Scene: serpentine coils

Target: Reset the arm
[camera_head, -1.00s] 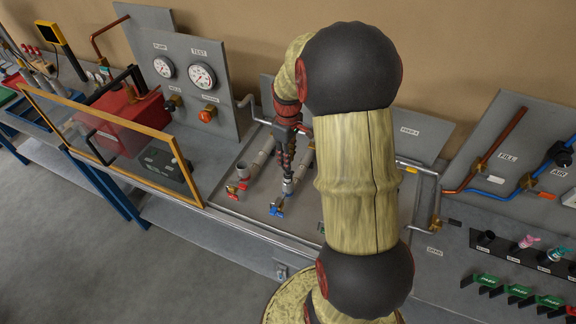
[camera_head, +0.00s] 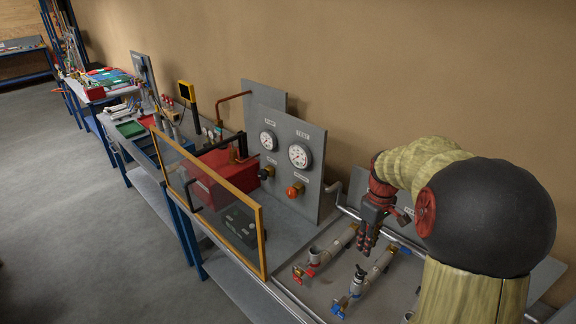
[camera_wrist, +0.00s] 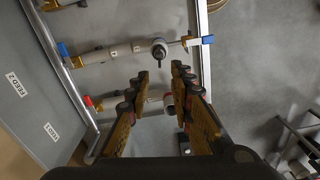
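My arm reaches in from the right in the head view, bent over the pipe tray. My gripper (camera_head: 367,243) points down above the tray, near the upper end of the red-handled pipe. In the wrist view my gripper (camera_wrist: 160,72) has its two fingers apart with nothing held between them. Beyond the fingertips lies a pipe with a dark-topped fitting (camera_wrist: 159,50) and a blue handle. A red-handled pipe (camera_wrist: 112,101) runs partly behind the fingers. In the head view, the red-handled pipe (camera_head: 335,247) and the blue-handled pipe (camera_head: 377,271) lie on the tray.
Open floor (camera_head: 60,220) lies at the left.

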